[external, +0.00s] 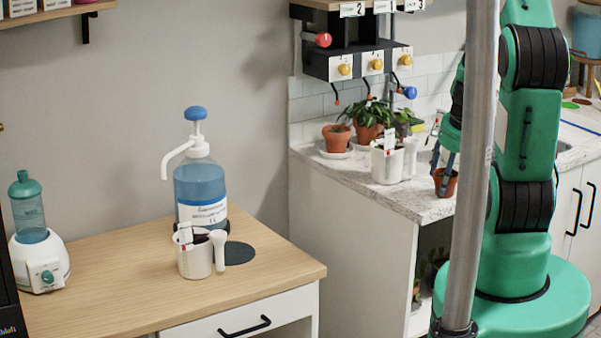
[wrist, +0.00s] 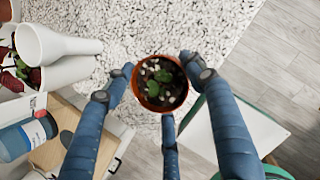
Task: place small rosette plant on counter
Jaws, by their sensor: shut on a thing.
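The small rosette plant (wrist: 160,83) has a few green leaves and pale pebbles in a small terracotta pot. Its pot also shows in the external view (external: 447,184), near the right end of the visible counter top. My gripper (wrist: 155,92) has its blue fingers closed around the pot. In the external view my gripper (external: 446,163) reaches down over the counter, partly hidden behind a grey pole. The speckled white counter (external: 418,201) lies below the pot and fills the upper wrist view (wrist: 200,22). I cannot tell whether the pot's base touches it.
A white planter (external: 387,166) stands left of the pot on the counter, with a terracotta potted plant (external: 337,138) and a leafy plant (external: 368,118) behind. The counter's front strip is clear. A wooden table (external: 110,280) holds a blue pump bottle (external: 201,185) and another white planter (external: 194,260).

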